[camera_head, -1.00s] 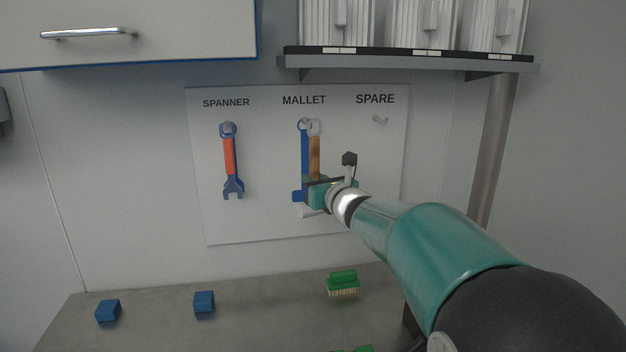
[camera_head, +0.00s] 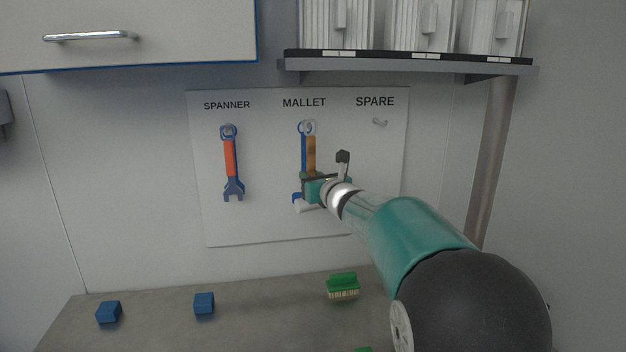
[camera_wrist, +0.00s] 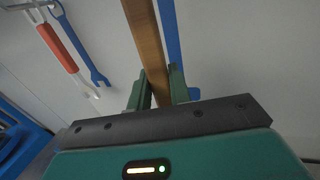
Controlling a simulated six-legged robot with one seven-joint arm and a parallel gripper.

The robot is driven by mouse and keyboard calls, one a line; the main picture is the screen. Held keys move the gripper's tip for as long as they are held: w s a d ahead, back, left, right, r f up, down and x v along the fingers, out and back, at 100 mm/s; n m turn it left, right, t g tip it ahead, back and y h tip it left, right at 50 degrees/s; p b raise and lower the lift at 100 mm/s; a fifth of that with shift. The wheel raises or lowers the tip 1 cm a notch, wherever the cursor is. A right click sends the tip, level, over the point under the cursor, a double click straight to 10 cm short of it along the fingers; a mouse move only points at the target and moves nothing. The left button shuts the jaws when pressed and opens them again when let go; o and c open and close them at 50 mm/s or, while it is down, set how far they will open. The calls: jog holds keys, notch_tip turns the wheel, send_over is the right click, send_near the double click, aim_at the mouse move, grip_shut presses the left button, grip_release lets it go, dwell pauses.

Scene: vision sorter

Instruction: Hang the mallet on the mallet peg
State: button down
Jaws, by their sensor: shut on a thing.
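The mallet (camera_head: 311,155) hangs head down in front of the pegboard panel (camera_head: 270,220), under the MALLET label. Its brown wooden handle has a pale ring at the top and a whitish head (camera_head: 307,207) below. A blue mallet outline (camera_head: 303,150) shows on the panel just left of the handle. My gripper (camera_head: 314,183) is shut on the handle, low down near the head. In the wrist view the handle (camera_wrist: 146,40) runs up between the green fingers (camera_wrist: 158,92). The ring overlaps the mallet peg's place; I cannot tell whether the peg is through it.
A red-handled spanner (camera_head: 230,155) hangs at left on its blue outline. The spare peg (camera_head: 380,122) at right is empty. A shelf with white bins (camera_head: 410,65) is above. Blue blocks (camera_head: 204,303) and a green brush (camera_head: 342,285) lie on the bench (camera_head: 150,335).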

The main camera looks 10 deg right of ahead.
jog(key=shift+w+f, duration=0.2)
jog(key=shift+w, duration=0.65)
jog(key=shift+w+f, duration=0.15)
jog(key=shift+w, duration=0.7)
jog(key=shift+w+f, duration=0.2)
jog(key=shift+w, duration=0.65)
jog(key=c, duration=1.2)
grip_release()
jog(key=shift+s+f, duration=0.1)
